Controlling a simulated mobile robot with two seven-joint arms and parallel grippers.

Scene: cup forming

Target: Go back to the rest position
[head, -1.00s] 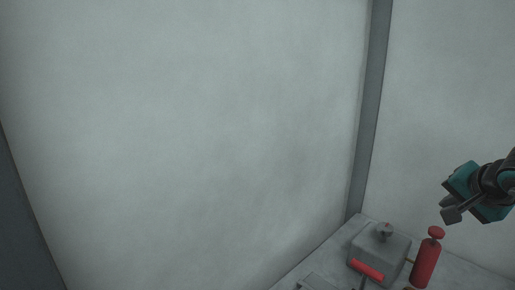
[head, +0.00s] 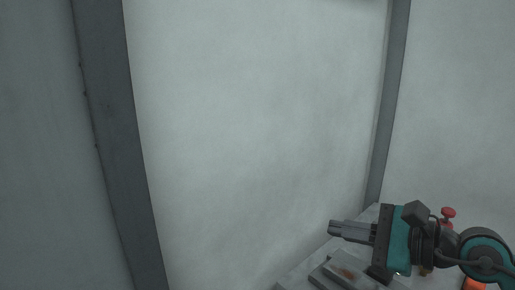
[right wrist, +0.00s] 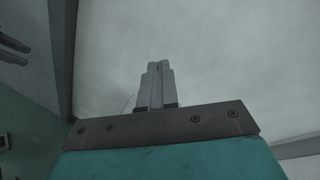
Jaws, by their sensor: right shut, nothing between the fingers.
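My right gripper (head: 349,230) is in the lower right of the head view, with its teal and dark body to the right of the fingers. The fingers point left, lie together and hold nothing. In the right wrist view the same gripper (right wrist: 157,72) is shut, with a pale wall behind its fingertips. It shows above the grey bench (head: 298,281) and hides much of it. My left gripper does not show in the head view.
A grey metal block or plate (head: 343,274) lies on the bench below my right gripper. A red knob (head: 448,213) shows behind my arm. An orange thing (head: 474,284) is at the bottom right edge. Pale walls with dark posts (head: 385,110) stand behind; the air left of the gripper is free.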

